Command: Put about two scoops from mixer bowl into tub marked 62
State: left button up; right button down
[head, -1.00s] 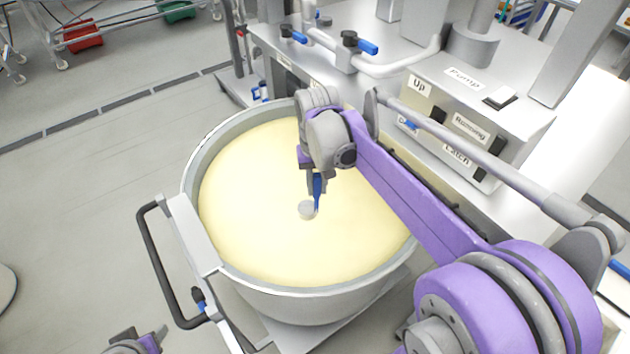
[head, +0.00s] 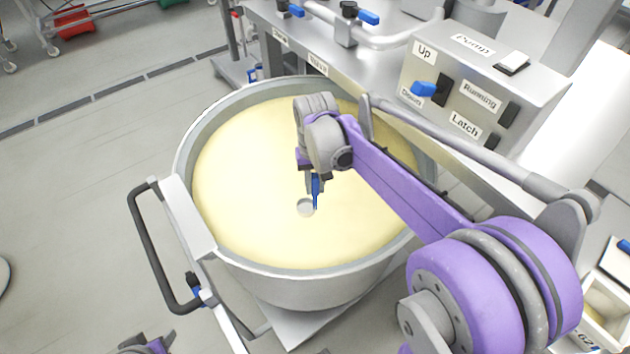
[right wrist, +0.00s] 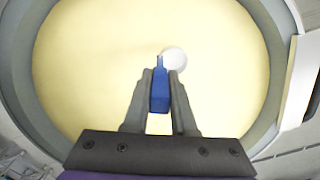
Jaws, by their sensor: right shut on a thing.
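The mixer bowl (head: 192,210) is a large grey metal bowl filled with smooth pale yellow mix (head: 250,180). My right gripper (head: 314,178) is over the bowl, shut on the blue handle of a scoop (head: 305,208). In the right wrist view the blue handle stands between the fingers (right wrist: 160,100), and the scoop's pale round head (right wrist: 174,60) shows beyond it against the mix. I cannot tell whether the head touches the mix. A tub marked 62 (head: 585,337) is partly in view at the lower right corner. Part of my left arm shows at the bottom left; its fingers are not clear.
A dark bar handle (head: 150,245) sticks out on the bowl's left side. Behind the bowl stands a machine with a control box (head: 460,90) labelled Up, Running and Latch, and pipes with blue levers. A red bin (head: 72,22) is far back.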

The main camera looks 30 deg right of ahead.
aim_at(315, 176)
notch_tip(315, 176, down, 6)
jog(key=b, duration=0.3)
jog(key=shift+r, duration=0.15)
pick_arm(q)
notch_tip(315, 176, down, 9)
jog(key=s+b, duration=0.1)
jog(key=b, duration=0.3)
jog(key=shift+s+r, duration=0.15)
jog(key=shift+s, duration=0.25)
pick_arm(e)
jog(key=shift+f, duration=3.1)
jog(key=shift+r+p, duration=1.7)
jog(key=shift+r, duration=0.9)
jog(key=shift+r+p, duration=1.85)
jog(key=shift+r, duration=1.05)
jog(key=shift+r+p, duration=1.15)
jog(key=shift+r, duration=0.95)
pick_arm(q)
jog(key=w+r+p, duration=0.1)
jog(key=w+r, duration=0.1)
jog(key=r, duration=0.5)
jog(key=w+r+p, duration=0.1)
jog(key=w+r, duration=0.1)
jog(key=r, duration=0.6)
jog(key=shift+w+r+t+p, duration=0.2)
jog(key=shift+w+t+p, duration=0.1)
jog(key=shift+w, duration=0.05)
pick_arm(e)
jog(key=shift+r, duration=2.7)
